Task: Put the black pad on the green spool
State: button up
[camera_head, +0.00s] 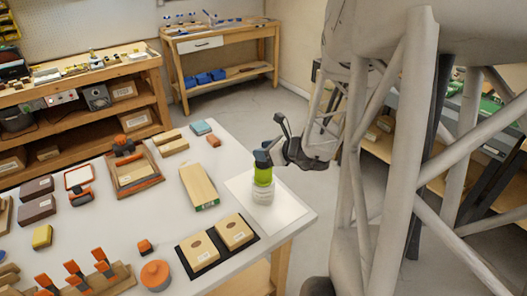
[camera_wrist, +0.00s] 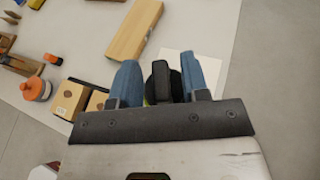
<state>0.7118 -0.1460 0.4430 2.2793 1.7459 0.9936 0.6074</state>
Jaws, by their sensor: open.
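The green spool (camera_head: 263,176) stands upright on a white ribbed cylinder (camera_head: 263,194), on a white sheet near the table's right corner. My gripper (camera_head: 262,157) is right at the spool's top, its blue fingers pointing down. In the wrist view my gripper (camera_wrist: 169,85) has its two blue fingers apart. A black piece (camera_wrist: 161,82), seemingly the black pad, shows between them, with a gap on each side. It appears to sit at the spool's top, but the contact is hidden. Only a yellow-green sliver of the spool (camera_wrist: 147,102) shows there.
A wooden block (camera_head: 199,186) lies left of the spool. A black tray (camera_head: 183,264) with two light wooden blocks is in front. An orange round container (camera_head: 155,275) and several orange clamps stand farther left. The white sheet (camera_head: 290,212) is bare around the stack.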

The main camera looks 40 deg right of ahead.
jog(key=v, duration=1.2)
dwell(0.3)
jog(key=shift+w, duration=0.1)
dwell(0.6)
jog(key=s+a+f+n+g+y, duration=0.2)
jog(key=s+a+f+n+g, duration=0.15)
jog(key=a, duration=0.65)
jog(key=s+a+f+n+g+y, duration=0.25)
jog(key=a+f+g, duration=0.2)
jog(key=a, duration=0.45)
jog(key=s+a+r+n+g+h, duration=0.1)
jog(key=a+r+n+h, duration=0.3)
jog(key=r+n, duration=0.4)
jog(key=s+a+r+n+g+h, duration=0.1)
jog(key=s+a+r+n+h, duration=0.3)
jog(key=r+n, duration=0.5)
jog(key=a+n+h, duration=0.1)
jog(key=n, duration=0.7)
jog(key=shift+r+h, duration=0.35)
